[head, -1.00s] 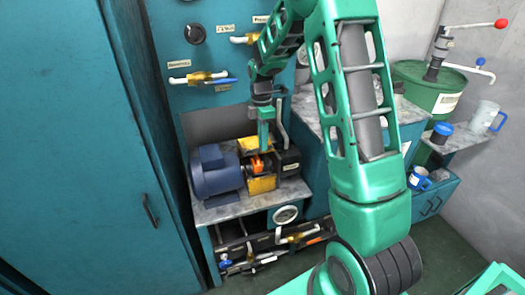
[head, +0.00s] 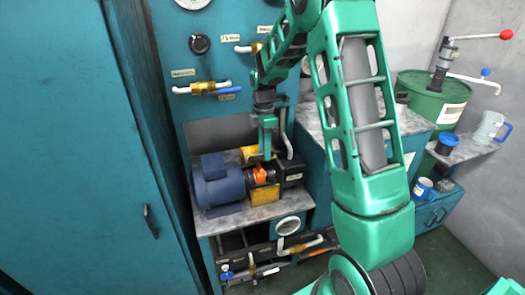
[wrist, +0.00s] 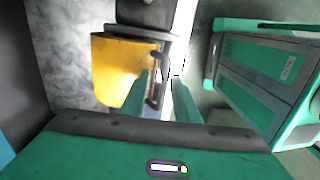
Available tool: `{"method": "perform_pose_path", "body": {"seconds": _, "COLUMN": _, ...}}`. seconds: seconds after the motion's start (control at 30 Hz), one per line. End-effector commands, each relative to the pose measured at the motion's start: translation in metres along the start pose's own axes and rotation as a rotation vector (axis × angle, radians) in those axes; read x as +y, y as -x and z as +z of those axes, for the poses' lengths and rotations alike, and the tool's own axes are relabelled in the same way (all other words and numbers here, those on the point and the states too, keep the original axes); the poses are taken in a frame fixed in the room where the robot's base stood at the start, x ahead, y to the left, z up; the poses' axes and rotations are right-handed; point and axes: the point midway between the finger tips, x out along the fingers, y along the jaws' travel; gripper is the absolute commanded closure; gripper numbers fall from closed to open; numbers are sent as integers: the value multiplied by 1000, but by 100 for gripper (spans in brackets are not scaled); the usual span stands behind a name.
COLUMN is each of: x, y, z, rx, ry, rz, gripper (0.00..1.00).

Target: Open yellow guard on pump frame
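The pump frame stands on a grey marbled bench top, with a blue motor (head: 218,182) at its left and a dark block (head: 291,172) at its right. An orange coupling (head: 260,174) shows uncovered between them. A yellow part (head: 264,194) is in front of the coupling and another yellow part, seemingly the guard (head: 248,153), is behind it. My gripper (head: 268,156) points down beside the rear yellow part. In the wrist view a curved yellow panel (wrist: 112,70) lies left of my gripper (wrist: 161,78). The fingers are apart; whether they touch the panel is unclear.
A tall blue cabinet (head: 75,150) stands at the left. Valves and a bent pipe (head: 284,133) are close to the frame. A gauge and pipes sit below the bench top. A green drum (head: 432,97), a jug and mugs are at the right.

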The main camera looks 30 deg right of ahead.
Motion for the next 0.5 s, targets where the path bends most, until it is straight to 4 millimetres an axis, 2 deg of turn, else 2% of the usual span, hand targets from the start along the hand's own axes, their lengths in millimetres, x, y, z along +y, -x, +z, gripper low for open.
{"method": "perform_pose_path", "body": {"seconds": 0.17, "x": 0, "y": 8, "z": 0, "rx": 0, "ry": 0, "rz": 2, "gripper": 72}}
{"method": "perform_pose_path", "body": {"seconds": 0.37, "x": -1, "y": 40, "z": -1, "rx": 0, "ry": 0, "rz": 5, "gripper": 72}}
{"method": "perform_pose_path", "body": {"seconds": 0.5, "x": -16, "y": 54, "z": -24, "rx": 0, "ry": 4, "rz": 1, "gripper": 72}}
